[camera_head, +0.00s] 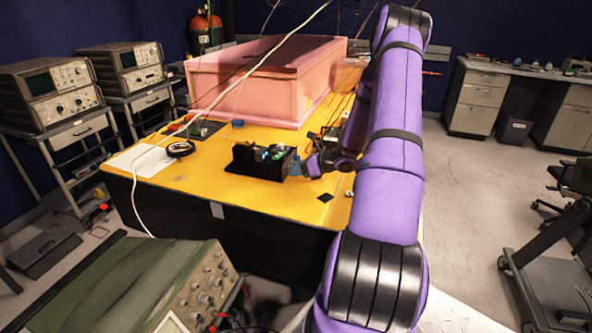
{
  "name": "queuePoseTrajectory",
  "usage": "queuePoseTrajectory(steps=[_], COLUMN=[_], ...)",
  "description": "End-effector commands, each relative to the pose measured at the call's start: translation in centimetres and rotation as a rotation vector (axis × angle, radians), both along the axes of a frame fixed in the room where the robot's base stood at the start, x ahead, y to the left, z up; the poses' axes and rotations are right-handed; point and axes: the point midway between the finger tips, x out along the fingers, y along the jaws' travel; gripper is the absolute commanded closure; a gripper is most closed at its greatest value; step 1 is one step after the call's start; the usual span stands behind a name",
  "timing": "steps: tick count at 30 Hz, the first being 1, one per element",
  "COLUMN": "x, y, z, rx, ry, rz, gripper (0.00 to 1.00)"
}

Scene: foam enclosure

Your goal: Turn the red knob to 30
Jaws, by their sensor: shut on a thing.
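A small black box (258,161) stands on the yellow table, with green and white lit spots inside its open top. My gripper (299,168) is at the right side of this box, with its bluish fingertips against that side. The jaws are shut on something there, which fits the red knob. The red knob itself does not show, as my fingers and the box cover that spot. Its dial marks and present setting cannot be read.
The yellow table (226,184) holds a pink foam enclosure (243,94) behind the box. A black round item (180,149), a white sheet (137,160) and a pale cable lie to the left. A green instrument (165,285) stands in the foreground.

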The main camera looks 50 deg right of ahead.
Motion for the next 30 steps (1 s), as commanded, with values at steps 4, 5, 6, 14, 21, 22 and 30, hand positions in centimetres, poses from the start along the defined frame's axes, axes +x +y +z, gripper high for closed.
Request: queuePoseTrajectory(steps=[4, 5, 6, 14, 21, 22, 30], x=[0.0, 0.0, 0.0, 0.0, -0.1, -0.2, -3.1], y=[0.0, 0.0, 0.0, 0.0, -0.1, -0.1, -1.7], z=[0.0, 0.0, 0.0, 0.0, 0.0, 0.1, 1.4], rx=[0.003, 0.003, 0.003, 0.003, 0.003, 0.002, 0.000], ry=[0.003, 0.003, 0.003, 0.002, 0.002, 0.002, 0.003], rz=[0.000, 0.000, 0.000, 0.000, 0.000, -0.001, -0.002], gripper=[0.99, 0.99, 0.99, 0.49, 0.49, 0.49, 0.49])
